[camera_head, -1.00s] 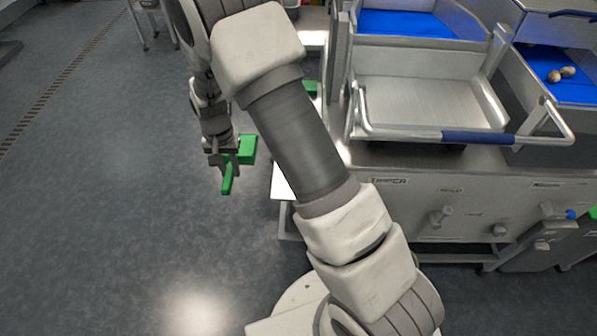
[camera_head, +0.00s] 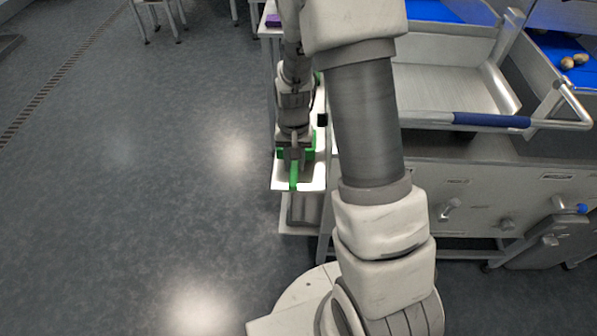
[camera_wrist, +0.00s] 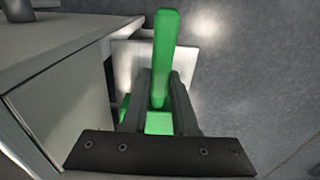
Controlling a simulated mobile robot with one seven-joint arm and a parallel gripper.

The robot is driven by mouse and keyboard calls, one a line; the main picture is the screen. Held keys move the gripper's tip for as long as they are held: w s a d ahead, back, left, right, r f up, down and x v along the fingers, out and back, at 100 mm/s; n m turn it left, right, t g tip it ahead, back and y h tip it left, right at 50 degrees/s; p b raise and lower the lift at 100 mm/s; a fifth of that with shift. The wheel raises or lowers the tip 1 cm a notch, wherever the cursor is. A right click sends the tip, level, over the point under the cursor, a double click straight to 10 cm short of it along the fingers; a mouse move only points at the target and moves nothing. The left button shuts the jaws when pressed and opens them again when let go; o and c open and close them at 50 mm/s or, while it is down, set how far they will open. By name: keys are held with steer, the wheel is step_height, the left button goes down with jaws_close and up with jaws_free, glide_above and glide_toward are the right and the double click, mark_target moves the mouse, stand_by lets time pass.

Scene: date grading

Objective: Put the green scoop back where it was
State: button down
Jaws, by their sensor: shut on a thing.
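The green scoop shows in the head view (camera_head: 294,176), with its handle pointing toward the camera. My gripper (camera_head: 294,155) is shut on the scoop and holds it over or beside a white shelf (camera_head: 313,183) at the left side of the machine. In the wrist view the green handle (camera_wrist: 166,50) stands up between the two dark fingers of my gripper (camera_wrist: 162,95), with a green part below it. My arm hides part of the shelf. I cannot tell whether the scoop touches the shelf.
The grey machine (camera_head: 470,190) with a metal tray (camera_head: 450,92) and a blue-gripped handle bar (camera_head: 490,120) stands to the right. Some round brownish items (camera_head: 574,61) lie on blue lining at the upper right. Open floor (camera_head: 120,200) lies to the left.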

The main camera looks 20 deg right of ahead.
steer(key=shift+s+d, duration=0.15)
steer(key=shift+d, duration=0.2)
steer(key=shift+d+f+b, duration=0.15)
steer(key=shift+f+b, duration=0.65)
steer(key=shift+f, duration=0.9)
steer(key=shift+f, duration=0.15)
steer(key=c, duration=0.7)
jaws_free()
step_height(320, 180, up, 12)
steer(key=p, duration=0.3)
steer(key=shift+s+r+p, duration=0.15)
steer(key=shift+r+p, duration=0.05)
steer(key=shift+p, duration=0.15)
steer(key=s+a+r+n+t, duration=0.1)
steer(key=s+r, duration=0.4)
steer(key=r, duration=0.2)
steer(key=s+a+r+n+t, duration=0.1)
steer(key=s+r+n+t, duration=0.1)
steer(key=s+r, duration=0.4)
steer(key=s+a+r+n+t, duration=0.1)
steer(key=s+r+t, duration=0.1)
steer(key=s+r, duration=0.4)
steer(key=shift+a+r+n, duration=0.15)
steer(key=shift+a+r, duration=0.05)
steer(key=shift+r, duration=0.5)
steer(key=shift+a+r+n, duration=0.15)
steer(key=shift+a+r, duration=0.05)
steer(key=shift+r, duration=0.5)
